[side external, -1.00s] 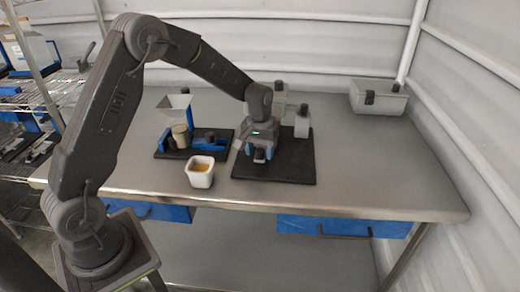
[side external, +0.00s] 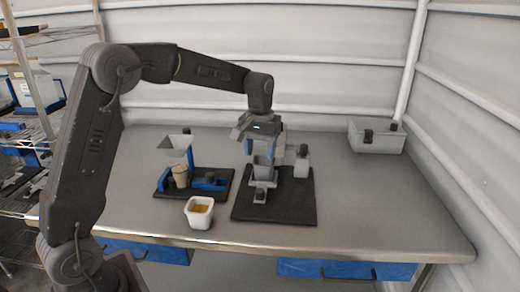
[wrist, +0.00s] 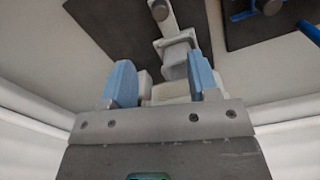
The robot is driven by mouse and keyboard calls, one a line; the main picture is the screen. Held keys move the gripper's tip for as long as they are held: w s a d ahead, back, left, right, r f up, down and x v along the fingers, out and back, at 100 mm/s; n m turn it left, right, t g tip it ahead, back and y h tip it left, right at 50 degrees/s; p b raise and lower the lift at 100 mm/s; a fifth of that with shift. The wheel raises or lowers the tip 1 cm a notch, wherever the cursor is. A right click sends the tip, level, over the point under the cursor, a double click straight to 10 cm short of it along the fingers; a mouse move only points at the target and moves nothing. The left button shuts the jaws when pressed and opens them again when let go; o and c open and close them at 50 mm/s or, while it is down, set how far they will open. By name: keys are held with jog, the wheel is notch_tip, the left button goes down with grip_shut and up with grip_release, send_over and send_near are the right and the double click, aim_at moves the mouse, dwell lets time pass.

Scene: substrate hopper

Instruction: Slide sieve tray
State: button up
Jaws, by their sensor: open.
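My gripper (side external: 264,150) is open, with its two blue fingers pointing down above a grey fixture on a black base plate (side external: 274,208). What looks like the sieve tray is a light grey piece with a dark knob (side external: 261,186) at its front end, below and in front of the fingers. A grey box-shaped part (side external: 263,170) stands just behind the knob, under the fingers. In the wrist view the gripper (wrist: 160,80) shows both blue fingers apart, with the grey box-shaped part (wrist: 176,52) beyond them. I cannot tell how far the tray sits inside the fixture.
A pale post with a dark cap (side external: 301,163) stands right of the fingers. To the left, a second black plate carries a white funnel (side external: 174,146), a tan cup (side external: 180,175) and blue parts. A white cup with orange-brown contents (side external: 199,212) stands in front. A grey bin (side external: 377,136) stands back right.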

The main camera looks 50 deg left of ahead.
aim_at(262, 201)
jog(key=shift+c, duration=0.2)
